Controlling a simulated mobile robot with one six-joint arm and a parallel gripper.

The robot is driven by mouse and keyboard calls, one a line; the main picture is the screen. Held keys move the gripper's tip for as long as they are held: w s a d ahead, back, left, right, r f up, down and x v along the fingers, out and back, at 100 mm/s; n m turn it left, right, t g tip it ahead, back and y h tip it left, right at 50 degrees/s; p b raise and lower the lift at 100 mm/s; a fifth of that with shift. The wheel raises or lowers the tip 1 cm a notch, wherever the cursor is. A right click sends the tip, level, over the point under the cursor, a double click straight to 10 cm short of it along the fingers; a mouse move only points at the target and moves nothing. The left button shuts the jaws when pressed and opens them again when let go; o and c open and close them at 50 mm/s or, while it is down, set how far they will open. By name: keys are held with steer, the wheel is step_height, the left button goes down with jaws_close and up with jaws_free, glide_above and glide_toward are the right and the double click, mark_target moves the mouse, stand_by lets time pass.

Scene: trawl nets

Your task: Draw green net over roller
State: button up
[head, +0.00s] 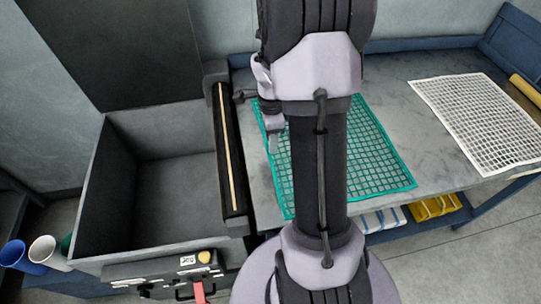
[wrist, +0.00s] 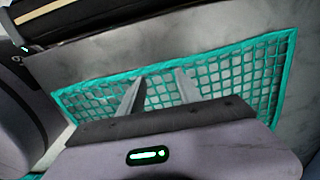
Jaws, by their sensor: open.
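The green net (head: 375,150) lies flat on the grey table, and my arm hides its middle. It also shows in the wrist view (wrist: 235,75), spread beyond my fingers. The roller (head: 229,150) is a dark bar with a pale strip along it, between the bin and the table. It runs across the upper left of the wrist view (wrist: 60,18). My gripper (head: 273,145) is over the net's left edge, right of the roller. In the wrist view its two fingers (wrist: 160,76) stand apart with nothing held between them. I cannot tell whether they touch the net.
A deep grey bin (head: 165,205) is left of the roller, with a control box (head: 165,275) in front. A white net (head: 480,120) and a yellow roll (head: 525,90) lie at the table's right. Cups (head: 45,252) stand at lower left. Table between the nets is clear.

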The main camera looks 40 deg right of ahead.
step_height(320, 180, down, 3)
steer(key=shift+r+b, duration=0.15)
steer(key=shift+b, duration=0.5)
steer(key=shift+r, duration=0.1)
jaws_close()
steer(key=shift+r, duration=0.1)
